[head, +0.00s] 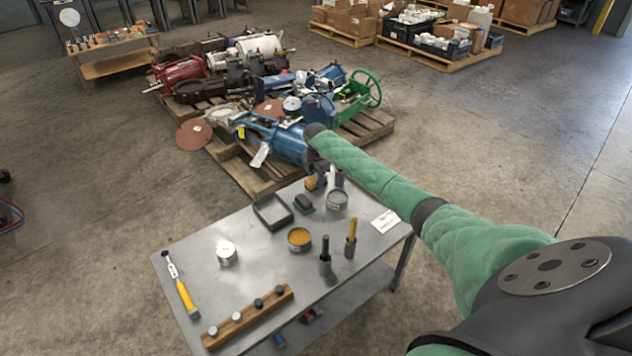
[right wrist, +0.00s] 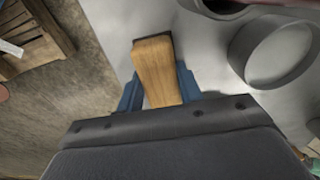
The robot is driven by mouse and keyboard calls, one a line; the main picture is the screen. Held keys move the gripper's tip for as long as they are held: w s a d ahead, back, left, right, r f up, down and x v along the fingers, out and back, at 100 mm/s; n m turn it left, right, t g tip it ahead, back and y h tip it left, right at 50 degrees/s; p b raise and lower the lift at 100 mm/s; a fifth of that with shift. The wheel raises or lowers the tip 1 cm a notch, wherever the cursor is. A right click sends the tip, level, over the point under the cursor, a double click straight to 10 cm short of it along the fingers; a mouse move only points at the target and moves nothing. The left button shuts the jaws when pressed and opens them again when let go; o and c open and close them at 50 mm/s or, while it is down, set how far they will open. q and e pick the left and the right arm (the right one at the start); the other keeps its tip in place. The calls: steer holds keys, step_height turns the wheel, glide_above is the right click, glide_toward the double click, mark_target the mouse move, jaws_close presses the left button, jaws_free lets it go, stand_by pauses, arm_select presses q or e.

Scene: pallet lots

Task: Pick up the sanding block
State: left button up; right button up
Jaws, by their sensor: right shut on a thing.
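The sanding block is a wooden block with a dark edge at its far end; in the right wrist view the sanding block (right wrist: 156,72) sits between the blue fingers of my right gripper (right wrist: 158,92). In the head view the sanding block (head: 312,184) is small, at the table's far edge, partly hidden by my right gripper (head: 324,179). The gripper is shut on it. I cannot tell if the block touches the tabletop. My left gripper is not in view.
A loaded pallet (head: 236,172) stands just beyond.

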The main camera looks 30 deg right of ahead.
mark_target(316, 177)
step_height(316, 177, up, 10)
steer(key=shift+r, duration=0.1)
stand_by(0.4)
